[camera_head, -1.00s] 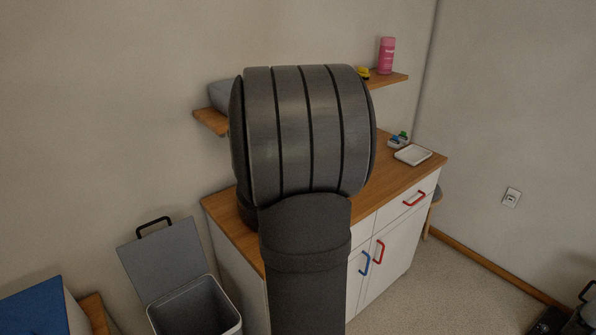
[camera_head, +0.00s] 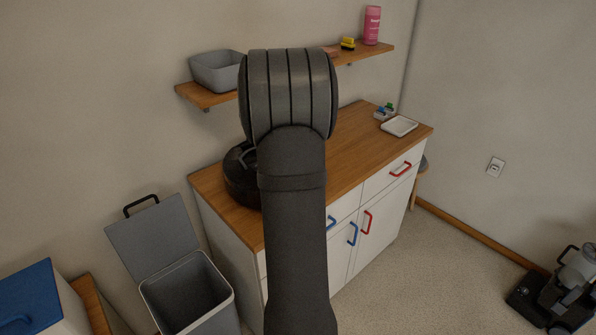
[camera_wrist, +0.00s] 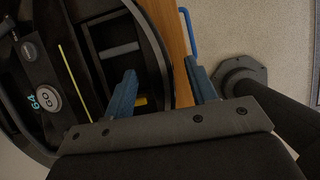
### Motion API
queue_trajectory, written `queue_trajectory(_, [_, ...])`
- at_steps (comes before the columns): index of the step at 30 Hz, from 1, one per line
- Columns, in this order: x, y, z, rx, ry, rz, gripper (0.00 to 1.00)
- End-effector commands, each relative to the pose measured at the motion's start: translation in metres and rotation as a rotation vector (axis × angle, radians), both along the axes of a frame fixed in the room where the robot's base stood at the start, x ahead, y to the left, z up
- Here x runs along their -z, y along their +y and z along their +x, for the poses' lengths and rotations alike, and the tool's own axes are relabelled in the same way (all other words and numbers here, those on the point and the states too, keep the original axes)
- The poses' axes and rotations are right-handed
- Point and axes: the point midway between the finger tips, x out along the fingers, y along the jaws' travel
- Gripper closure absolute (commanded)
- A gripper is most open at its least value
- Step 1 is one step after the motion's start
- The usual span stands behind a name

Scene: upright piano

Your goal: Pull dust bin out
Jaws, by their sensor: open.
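A round black device (camera_head: 238,180), like a robot vacuum, sits on the wooden cabinet top at its left end, partly hidden by my arm. My gripper (camera_wrist: 160,66) is open, with blue fingers apart. The left finger overlaps the device's interior; the right finger is outside the rim, over the wood edge. Contact cannot be told. The head view hides my gripper behind my arm.
A grey bin (camera_head: 152,290) with its lid raised stands on the floor left of the cabinet (camera_head: 345,262). A shelf (camera_head: 212,97) with a grey basin (camera_head: 216,70) hangs above. Blue and red handles (camera_head: 367,222) stick out from the cabinet front. A white tray (camera_head: 400,126) lies at right.

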Motion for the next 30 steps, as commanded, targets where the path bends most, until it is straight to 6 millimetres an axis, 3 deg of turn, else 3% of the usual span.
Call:
queue_trajectory(12, [0.0084,-0.0026,0.0025,0.0,0.0,0.0,0.48])
queue_trajectory(20, [0.0082,-0.0025,0.0024,0.0,0.0,0.0,0.97])
queue_trajectory(21, [0.0082,-0.0024,0.0024,0.0,0.0,0.0,1.0])
queue_trajectory(22, [0.0082,-0.0024,0.0024,0.0,0.0,0.0,0.8])
queue_trajectory(25, [0.0081,-0.0024,0.0024,0.0,0.0,0.0,1.0])
queue_trajectory(30, [0.0068,-0.0023,0.0025,0.0,0.0,0.0,1.0])
